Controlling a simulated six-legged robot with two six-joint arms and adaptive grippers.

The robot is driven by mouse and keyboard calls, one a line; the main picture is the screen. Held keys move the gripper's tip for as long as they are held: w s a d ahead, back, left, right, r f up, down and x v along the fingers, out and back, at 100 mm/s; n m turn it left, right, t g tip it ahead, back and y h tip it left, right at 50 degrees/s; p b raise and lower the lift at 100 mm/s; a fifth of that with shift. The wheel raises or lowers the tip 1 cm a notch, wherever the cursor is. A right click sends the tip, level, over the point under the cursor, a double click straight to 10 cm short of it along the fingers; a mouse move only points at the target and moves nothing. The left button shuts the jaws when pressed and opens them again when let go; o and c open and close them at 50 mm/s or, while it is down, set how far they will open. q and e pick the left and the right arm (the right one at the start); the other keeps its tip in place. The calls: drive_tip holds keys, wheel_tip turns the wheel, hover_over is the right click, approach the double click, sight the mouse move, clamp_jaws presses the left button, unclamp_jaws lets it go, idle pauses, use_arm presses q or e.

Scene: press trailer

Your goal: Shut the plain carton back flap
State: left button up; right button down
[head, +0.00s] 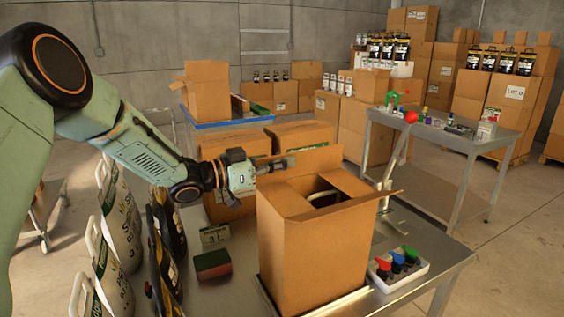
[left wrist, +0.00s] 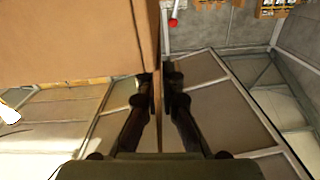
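The plain carton (head: 306,251) stands upright on the metal table, open at the top. Its back flap (head: 316,160) stands up along the far edge. A right-hand flap (head: 367,185) sticks outward. A pale curved handle (head: 322,198) shows inside the opening. A brown cardboard panel (left wrist: 75,40) fills the upper left there. My right gripper is not in view.
White and black bags (head: 118,235) stand left of the carton. A red-green block (head: 212,264) and small sign (head: 214,235) lie near. Closed cartons (head: 233,145) stand behind.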

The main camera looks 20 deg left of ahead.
use_arm(q)
drive_tip(key=o, duration=0.3)
drive_tip(key=v, duration=1.2)
idle(0.3)
